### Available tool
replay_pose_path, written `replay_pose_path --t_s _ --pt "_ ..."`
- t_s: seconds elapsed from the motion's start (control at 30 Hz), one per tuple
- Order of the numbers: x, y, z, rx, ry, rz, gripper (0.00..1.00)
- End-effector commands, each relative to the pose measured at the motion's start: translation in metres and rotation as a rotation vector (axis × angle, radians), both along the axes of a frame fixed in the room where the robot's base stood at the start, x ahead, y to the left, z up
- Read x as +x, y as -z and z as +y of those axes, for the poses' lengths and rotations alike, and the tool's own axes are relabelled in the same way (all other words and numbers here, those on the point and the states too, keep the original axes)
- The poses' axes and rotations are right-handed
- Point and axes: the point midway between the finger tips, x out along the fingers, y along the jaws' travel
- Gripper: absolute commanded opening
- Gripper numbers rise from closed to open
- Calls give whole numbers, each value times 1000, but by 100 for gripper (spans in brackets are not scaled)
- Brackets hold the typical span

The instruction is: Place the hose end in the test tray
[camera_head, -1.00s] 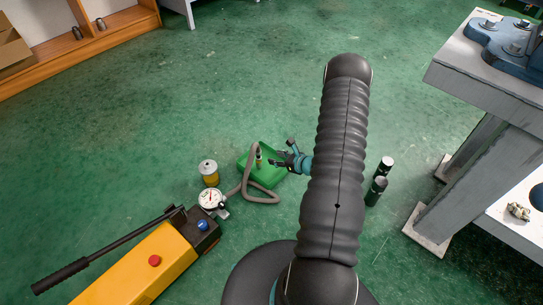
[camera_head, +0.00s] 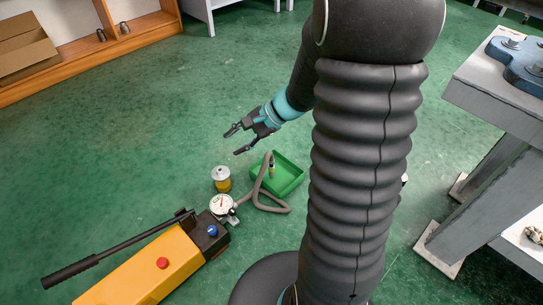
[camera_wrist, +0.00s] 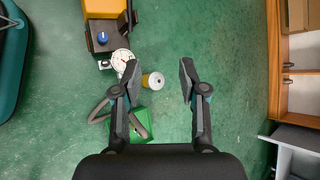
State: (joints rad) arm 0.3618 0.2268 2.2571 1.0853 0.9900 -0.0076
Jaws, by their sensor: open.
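The green test tray (camera_head: 291,181) lies on the floor in the head view, and part of it shows in the wrist view (camera_wrist: 143,128). The grey hose (camera_head: 257,186) runs from the pump's gauge and loops over the tray's left side. The hose end (camera_head: 271,166), with a brass-coloured fitting, stands upright within the tray's outline; whether it touches the tray floor cannot be told. My gripper (camera_head: 233,142) is open and empty, above and to the left of the tray in the picture.
A yellow hand pump (camera_head: 150,268) with a black handle and a pressure gauge (camera_head: 221,204) stands at lower left. A yellow-and-silver can (camera_head: 221,179) is beside the tray. A grey workbench (camera_head: 480,95) is at right, a wooden shelf (camera_head: 150,30) at upper left.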

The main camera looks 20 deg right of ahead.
Motion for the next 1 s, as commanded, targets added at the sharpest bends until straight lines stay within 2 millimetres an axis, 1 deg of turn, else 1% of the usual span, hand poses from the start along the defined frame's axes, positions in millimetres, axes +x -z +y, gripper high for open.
replay_pose_path --t_s 0.03,0.2,0.4,0.57,0.7,0.83,1.0 --pt "-12 -14 8 -50 -59 -32 42" --pt "-54 -45 24 -231 -255 -120 42" --pt "-102 -76 29 -457 -460 -234 42" --pt "-137 -96 24 -647 -602 -331 42" --pt "-165 -113 16 -820 -708 -419 42" --pt "-184 -126 6 -961 -778 -491 42" --pt "-198 -137 -6 -1082 -829 -548 42"
